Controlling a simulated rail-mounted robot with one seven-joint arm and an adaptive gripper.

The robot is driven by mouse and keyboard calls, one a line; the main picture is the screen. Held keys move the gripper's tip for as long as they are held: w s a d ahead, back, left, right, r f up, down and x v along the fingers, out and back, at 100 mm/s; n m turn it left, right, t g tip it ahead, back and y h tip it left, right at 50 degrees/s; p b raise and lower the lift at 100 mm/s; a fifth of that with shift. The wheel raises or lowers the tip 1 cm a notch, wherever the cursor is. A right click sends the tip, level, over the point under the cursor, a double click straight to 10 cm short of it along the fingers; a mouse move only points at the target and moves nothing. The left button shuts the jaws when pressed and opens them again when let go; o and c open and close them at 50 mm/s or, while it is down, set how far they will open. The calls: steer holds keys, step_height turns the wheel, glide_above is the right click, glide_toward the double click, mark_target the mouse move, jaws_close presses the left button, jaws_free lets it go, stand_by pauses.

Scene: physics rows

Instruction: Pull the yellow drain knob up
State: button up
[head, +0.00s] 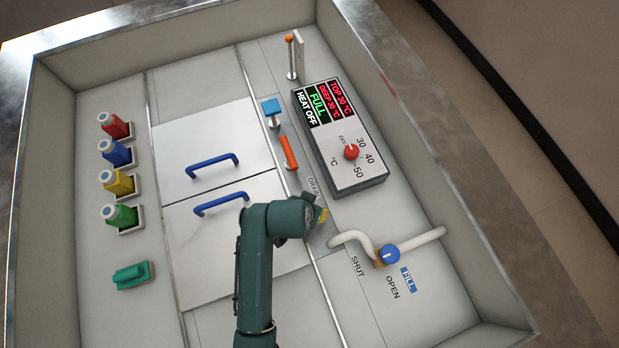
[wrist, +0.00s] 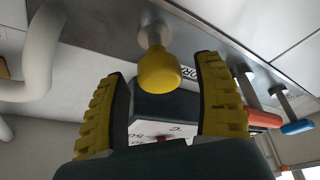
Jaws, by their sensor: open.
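The yellow drain knob (wrist: 159,72) is a rounded cap on a pale stem that rises from a metal strip in the wrist view. My gripper (wrist: 162,84) is open, with its yellow-padded fingers on either side of the knob's near end. Gaps show between the knob and both fingers, so it is not gripped. In the head view my gripper (head: 318,212) is over the strip just below the DRAIN label. There my arm hides most of that spot, and I cannot tell the knob from the yellow finger pads.
A control box (head: 339,137) with a red dial stands above my gripper in the head view. An orange handle (head: 288,153) and a blue knob (head: 271,108) share the strip. A cream pipe (head: 417,241) with a blue valve (head: 388,254) lies to the right. Blue-handled lids (head: 240,222) lie left.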

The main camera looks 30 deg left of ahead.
steer(key=shift+f, duration=0.1)
jaws_close()
stand_by(0.3)
step_height(320, 180, up, 5)
steer(key=p, duration=0.5)
steer(key=shift+f, duration=0.15)
jaws_free()
steer(key=shift+w+f, duration=0.1)
